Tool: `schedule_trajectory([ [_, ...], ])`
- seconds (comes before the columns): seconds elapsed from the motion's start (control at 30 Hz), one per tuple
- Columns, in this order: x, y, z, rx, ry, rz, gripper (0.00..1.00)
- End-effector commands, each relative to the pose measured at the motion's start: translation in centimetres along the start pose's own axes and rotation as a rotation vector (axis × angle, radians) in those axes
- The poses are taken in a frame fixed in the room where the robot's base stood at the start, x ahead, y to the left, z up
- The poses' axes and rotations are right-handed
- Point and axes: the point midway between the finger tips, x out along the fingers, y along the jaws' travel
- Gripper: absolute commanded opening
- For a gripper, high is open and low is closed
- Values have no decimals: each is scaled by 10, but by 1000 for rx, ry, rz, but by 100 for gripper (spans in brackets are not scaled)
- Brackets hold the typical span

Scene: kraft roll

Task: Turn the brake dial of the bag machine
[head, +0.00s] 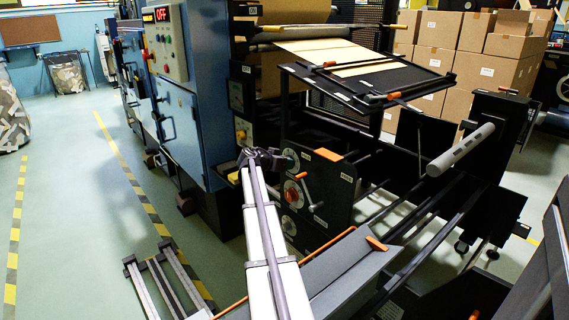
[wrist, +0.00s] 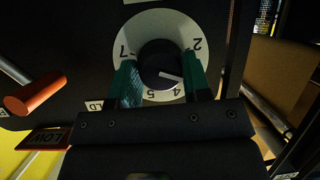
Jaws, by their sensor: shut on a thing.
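The dial (wrist: 158,20) is in the wrist view, a pale ring with black numbers on a dark panel. My gripper (wrist: 159,72) is shut on the knob, with one green-padded finger on each side. The fingers hide parts of the ring. In the head view my gripper (head: 284,160) is at the upper left of the dark side panel (head: 330,185), and the dial there is mostly hidden behind it.
Below my gripper in the head view are a red-centred dial (head: 292,193) and an orange-tipped lever (head: 312,207). A blue cabinet (head: 185,120) stands left of my gripper.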

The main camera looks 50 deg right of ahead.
Motion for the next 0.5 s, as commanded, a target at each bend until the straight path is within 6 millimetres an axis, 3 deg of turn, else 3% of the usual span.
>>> schedule_trajectory([
  [0.17,0,0,0,0,0,-2,20],
  [0.2,0,0,0,0,0,-2,45],
  [0.43,0,0,0,0,0,-2,67],
  [0.5,0,0,0,0,0,-2,69],
])
